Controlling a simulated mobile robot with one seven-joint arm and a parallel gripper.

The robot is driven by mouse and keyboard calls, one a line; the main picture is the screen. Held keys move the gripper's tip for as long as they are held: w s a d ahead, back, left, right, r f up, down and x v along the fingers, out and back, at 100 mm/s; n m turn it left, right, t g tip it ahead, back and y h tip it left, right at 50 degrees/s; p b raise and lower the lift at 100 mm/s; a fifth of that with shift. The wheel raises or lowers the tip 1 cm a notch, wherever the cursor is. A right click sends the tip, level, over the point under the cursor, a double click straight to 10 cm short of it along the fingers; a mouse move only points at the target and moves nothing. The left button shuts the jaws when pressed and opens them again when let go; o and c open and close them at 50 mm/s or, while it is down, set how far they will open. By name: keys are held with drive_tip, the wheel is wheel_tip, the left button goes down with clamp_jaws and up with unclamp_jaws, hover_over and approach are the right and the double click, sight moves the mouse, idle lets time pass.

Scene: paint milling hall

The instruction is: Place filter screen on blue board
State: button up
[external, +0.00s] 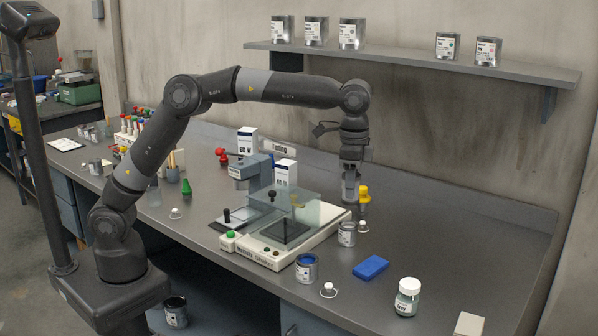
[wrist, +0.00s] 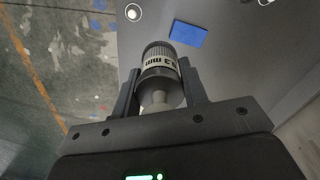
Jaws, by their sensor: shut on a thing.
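My gripper (external: 350,200) points down over the bench; its fingers also show in the wrist view (wrist: 160,75). In the external view the filter screen (external: 347,234) hangs upright below the fingers, to the right of the white-based machine. I cannot tell whether its bottom touches the bench. The blue board (external: 371,268) lies flat and bare on the bench, in front and to the right of the filter screen; it also shows in the wrist view (wrist: 188,33).
A can with blue paint (external: 306,269) and a small white-based knobbed piece (external: 328,290) stand left of the board. A jar (external: 407,297) stands to its front right. A yellow-topped item (external: 364,196) is close behind my gripper.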

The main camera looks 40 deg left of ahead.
drive_tip(key=s+d+m, duration=0.1)
drive_tip(key=s+d, duration=0.3)
drive_tip(key=s, duration=0.2)
hover_over(366, 270)
wheel_tip(366, 270, down, 18)
drive_tip(key=shift+d+f, duration=0.1)
drive_tip(key=shift+d, duration=0.05)
drive_tip(key=shift+f, duration=1.95)
drive_tip(key=shift+f, duration=0.1)
drive_tip(key=o, duration=1.1)
wheel_tip(366, 270, up, 12)
drive_tip(key=shift+r, duration=0.2)
